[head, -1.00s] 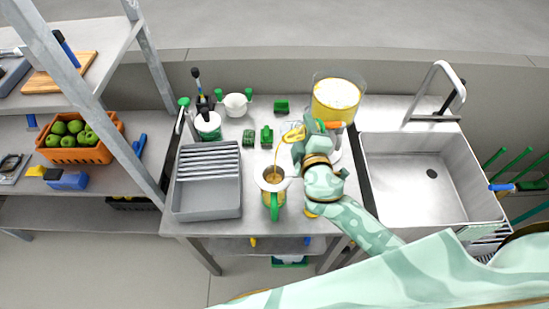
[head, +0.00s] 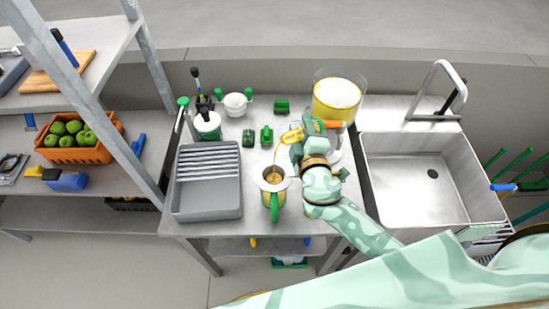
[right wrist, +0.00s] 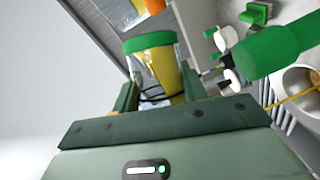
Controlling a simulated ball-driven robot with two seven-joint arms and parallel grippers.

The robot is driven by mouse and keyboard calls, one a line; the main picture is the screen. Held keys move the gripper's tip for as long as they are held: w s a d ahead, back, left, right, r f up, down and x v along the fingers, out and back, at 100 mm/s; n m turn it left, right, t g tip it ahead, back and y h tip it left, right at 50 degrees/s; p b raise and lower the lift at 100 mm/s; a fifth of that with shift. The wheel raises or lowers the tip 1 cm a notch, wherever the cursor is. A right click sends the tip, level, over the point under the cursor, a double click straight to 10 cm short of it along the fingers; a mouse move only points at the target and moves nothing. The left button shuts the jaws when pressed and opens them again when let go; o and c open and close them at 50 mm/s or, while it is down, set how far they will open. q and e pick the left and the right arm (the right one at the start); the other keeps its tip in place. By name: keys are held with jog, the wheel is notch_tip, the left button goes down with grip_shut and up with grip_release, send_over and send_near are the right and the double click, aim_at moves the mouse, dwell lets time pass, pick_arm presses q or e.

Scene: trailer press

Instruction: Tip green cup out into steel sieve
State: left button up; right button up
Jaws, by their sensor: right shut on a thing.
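The green cup (head: 291,135), clear with a green band and yellow liquid inside, is in my right gripper (head: 303,139), which is shut on it. The cup is tilted toward the left, above and behind the steel sieve (head: 284,184). A thin yellow stream runs from its lip into the sieve. In the right wrist view the cup (right wrist: 163,74) sits between the fingers, and the sieve (right wrist: 291,78) is at the right edge. The sieve rests on a vessel with a green handle (head: 274,209); yellow-brown liquid shows inside the sieve. My left gripper is not in view.
A grey ribbed tray (head: 208,205) stands left of the sieve. A large clear container with yellow contents (head: 337,112) is behind my right gripper. The sink (head: 415,185) is to the right. Small green items (head: 267,134) and a white bowl (head: 236,104) stand at the back.

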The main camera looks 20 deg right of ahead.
jog(key=shift+w, duration=0.1)
jog(key=shift+a, duration=0.3)
jog(key=shift+f+b, duration=0.1)
jog(key=shift+b, duration=0.2)
jog(key=shift+a+n, duration=0.15)
jog(key=shift+n, duration=0.15)
